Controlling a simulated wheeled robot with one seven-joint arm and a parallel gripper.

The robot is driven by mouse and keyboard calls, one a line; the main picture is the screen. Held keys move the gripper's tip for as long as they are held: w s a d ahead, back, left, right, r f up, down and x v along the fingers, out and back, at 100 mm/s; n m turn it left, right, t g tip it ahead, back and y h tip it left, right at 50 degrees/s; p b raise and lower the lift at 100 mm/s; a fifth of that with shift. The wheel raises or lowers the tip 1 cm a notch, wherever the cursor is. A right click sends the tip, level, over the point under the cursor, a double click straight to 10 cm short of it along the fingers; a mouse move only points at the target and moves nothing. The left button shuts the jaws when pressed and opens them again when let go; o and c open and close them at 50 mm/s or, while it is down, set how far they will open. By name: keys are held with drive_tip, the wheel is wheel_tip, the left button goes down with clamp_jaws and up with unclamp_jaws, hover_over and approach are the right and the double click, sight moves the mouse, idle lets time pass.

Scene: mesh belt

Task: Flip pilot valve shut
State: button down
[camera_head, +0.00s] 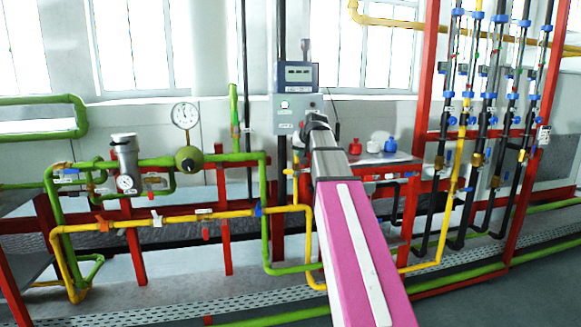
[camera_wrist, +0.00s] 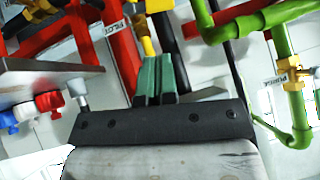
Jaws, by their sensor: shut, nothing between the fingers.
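In the wrist view a white label reading PILOT (camera_wrist: 112,14) is at the top, by red frame bars. A yellow pipe part (camera_wrist: 145,36) shows next to it, just beyond my fingertips. I cannot clearly make out the pilot valve's handle or its position. My gripper (camera_wrist: 156,60) has its two green fingers together, with nothing between them, pointing at this yellow part. I cannot tell whether they touch it. In the head view my pink and grey arm reaches toward the middle of the rig and hides my fingertips.
A second yellow valve (camera_wrist: 292,77) with a partly readable label sits on a green pipe (camera_wrist: 284,45) at the right. A shelf (camera_wrist: 45,68) with red and blue items is at the left. The pressure gauge (camera_head: 185,115) stands above the green pipework. Red posts (camera_head: 223,215) crowd the area.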

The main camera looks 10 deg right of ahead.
wheel_tip(320, 180, up, 3)
hover_over(287, 171)
drive_tip(key=d, duration=0.2)
wheel_tip(287, 171, down, 6)
drive_tip(key=shift+s+a+f, duration=0.1)
drive_tip(key=shift+s+f, duration=0.05)
drive_tip(key=shift+f, duration=0.6)
drive_tip(key=shift+s+a+f, duration=0.15)
drive_tip(key=shift+f, duration=0.65)
drive_tip(key=shift+s+a+f, duration=0.1)
drive_tip(key=shift+s+f, duration=0.05)
drive_tip(key=shift+f, duration=0.6)
drive_tip(key=shift+s+a+f+n+h, duration=0.1)
drive_tip(key=shift+a+f+n+h, duration=0.25)
drive_tip(key=shift+f+h, duration=0.35)
drive_tip(key=shift+a+f, duration=0.1)
drive_tip(key=shift+f, duration=0.25)
drive_tip(key=shift+r, duration=0.1)
